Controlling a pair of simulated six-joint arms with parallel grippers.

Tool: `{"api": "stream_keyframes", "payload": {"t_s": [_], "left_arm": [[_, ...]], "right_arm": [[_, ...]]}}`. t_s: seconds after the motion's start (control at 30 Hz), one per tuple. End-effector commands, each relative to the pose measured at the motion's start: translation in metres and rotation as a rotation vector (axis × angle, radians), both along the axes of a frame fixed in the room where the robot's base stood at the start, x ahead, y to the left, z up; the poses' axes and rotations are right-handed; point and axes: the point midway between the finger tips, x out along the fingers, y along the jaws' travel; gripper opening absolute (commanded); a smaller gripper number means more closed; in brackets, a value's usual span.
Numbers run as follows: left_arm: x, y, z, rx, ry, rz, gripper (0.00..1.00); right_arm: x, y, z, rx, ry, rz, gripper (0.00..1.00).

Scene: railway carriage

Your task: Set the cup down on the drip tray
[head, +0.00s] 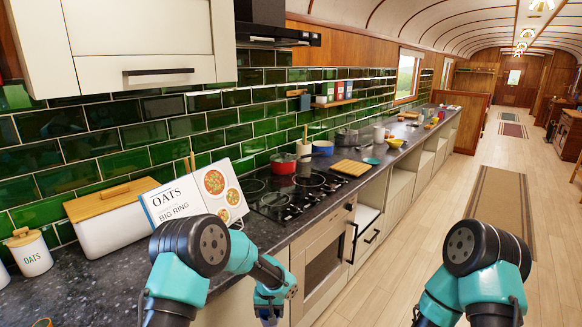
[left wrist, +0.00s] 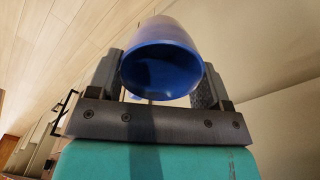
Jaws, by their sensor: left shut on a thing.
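In the left wrist view a blue cup (left wrist: 165,38) sits between the two fingers of my left gripper (left wrist: 158,80). The gripper is shut on it, with a finger against each side and the cup's open mouth facing the camera. In the head view my left arm bends down at the bottom middle, in front of the counter, and the cup is out of sight. My right arm shows at the lower right, but its gripper is outside the picture. I cannot make out a drip tray in either view.
The dark counter (head: 85,273) holds a bread box (head: 110,228), a propped cookbook (head: 180,205), an oats canister (head: 30,252) and a hob (head: 290,198) with a red pot (head: 283,165). A wooden board (head: 350,168) and several dishes stand farther back. The aisle floor (head: 410,245) is clear.

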Motion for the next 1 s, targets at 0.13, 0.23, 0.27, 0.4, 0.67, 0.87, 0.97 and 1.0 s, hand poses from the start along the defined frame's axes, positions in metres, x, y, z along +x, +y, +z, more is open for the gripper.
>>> {"api": "stream_keyframes", "payload": {"t_s": [0.13,0.23,0.27,0.4,0.67,0.87,0.97,1.0], "left_arm": [[-0.001,-0.002,-0.004,-0.001,-0.002,0.001,0.44],[-0.001,-0.002,-0.004,0.0,-0.002,0.001,0.44],[-0.001,-0.002,-0.004,0.0,-0.002,0.001,0.44],[-0.002,-0.001,-0.005,0.001,-0.002,0.001,0.44],[-0.021,0.002,-0.035,0.015,-0.005,0.003,0.44],[-0.046,0.0,-0.063,0.007,-0.002,0.001,0.44],[-0.052,-0.001,-0.068,0.001,-0.001,0.001,0.44],[-0.053,-0.001,-0.069,0.0,-0.001,0.002,0.44]], "right_arm": [[0.0,0.0,0.0,0.0,0.0,0.0,0.43],[0.0,0.0,0.0,0.0,0.0,0.0,0.43],[0.0,0.0,0.0,0.0,0.0,0.0,0.43],[0.0,0.0,0.0,0.0,0.0,0.0,0.43],[0.0,0.0,0.0,0.0,0.0,0.0,0.43],[0.0,0.0,0.0,0.0,0.0,0.0,0.43],[0.0,0.0,0.0,0.0,0.0,0.0,0.43],[0.0,0.0,0.0,0.0,0.0,0.0,0.43]]}}
